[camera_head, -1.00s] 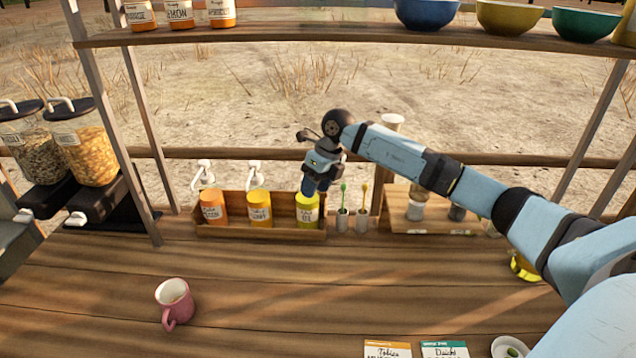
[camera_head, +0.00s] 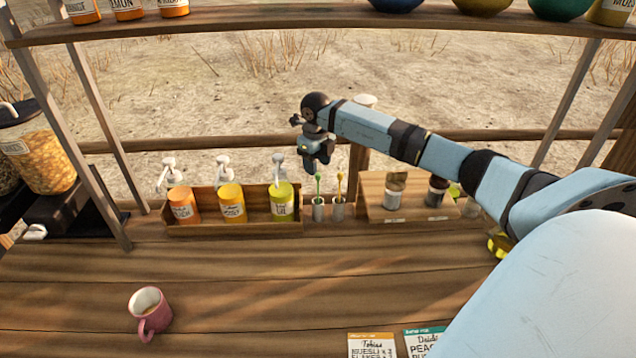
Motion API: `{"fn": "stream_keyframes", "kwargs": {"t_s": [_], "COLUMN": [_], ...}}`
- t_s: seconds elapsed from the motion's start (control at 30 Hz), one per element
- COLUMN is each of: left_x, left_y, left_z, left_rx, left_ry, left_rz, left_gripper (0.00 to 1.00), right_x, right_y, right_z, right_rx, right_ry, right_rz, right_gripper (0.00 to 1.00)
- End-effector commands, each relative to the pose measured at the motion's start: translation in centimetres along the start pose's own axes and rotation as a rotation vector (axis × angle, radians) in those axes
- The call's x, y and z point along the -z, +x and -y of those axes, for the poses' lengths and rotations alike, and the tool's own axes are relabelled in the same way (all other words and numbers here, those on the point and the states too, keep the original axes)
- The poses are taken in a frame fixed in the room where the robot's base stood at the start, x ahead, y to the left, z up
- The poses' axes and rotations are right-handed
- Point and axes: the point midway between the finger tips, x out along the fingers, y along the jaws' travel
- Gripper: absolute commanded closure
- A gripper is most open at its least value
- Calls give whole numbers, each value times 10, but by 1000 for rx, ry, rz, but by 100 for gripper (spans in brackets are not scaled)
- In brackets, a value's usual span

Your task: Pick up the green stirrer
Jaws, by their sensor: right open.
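The green stirrer (camera_head: 318,184) stands upright in a small grey metal cup (camera_head: 318,208) at the back of the wooden counter, right of the pump-bottle box. A yellow stirrer (camera_head: 340,184) stands in a similar cup (camera_head: 338,209) just to its right. My right gripper (camera_head: 322,166) hangs from the arm that comes in from the right. In the picture it is just above the green stirrer's top, open and empty. I cannot tell how far apart they are in depth. My left gripper is not in view.
A wooden box (camera_head: 235,228) with several pump bottles stands left of the cups. A wooden rack (camera_head: 415,210) with jars stands right. A pink mug (camera_head: 150,312) sits at front left. Labelled cards (camera_head: 371,346) lie at the front edge. The counter's middle is clear.

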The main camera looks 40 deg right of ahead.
Motion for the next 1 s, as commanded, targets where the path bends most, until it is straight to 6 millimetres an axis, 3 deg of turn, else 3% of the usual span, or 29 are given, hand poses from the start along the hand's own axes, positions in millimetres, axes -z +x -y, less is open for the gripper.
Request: {"fn": "stream_keyframes", "kwargs": {"t_s": [0.17, 0.43, 0.67, 0.9, 1.0], "left_x": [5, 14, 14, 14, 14], "left_y": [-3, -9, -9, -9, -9], "left_z": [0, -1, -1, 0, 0], "left_rx": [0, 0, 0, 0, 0], "left_ry": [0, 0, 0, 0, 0], "left_rz": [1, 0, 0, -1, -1], "left_gripper": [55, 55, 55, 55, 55], "right_x": [2, 4, 4, 4, 4], "right_y": [10, 49, 53, 53, 53], "right_z": [-1, -2, -2, -2, -2], "right_rx": [-1, -1, 0, 0, 0], "right_ry": [0, 0, -1, -1, -1], "right_rz": [-2, -2, 1, 1, 1], "right_gripper": [52, 52, 52, 100, 100]}}
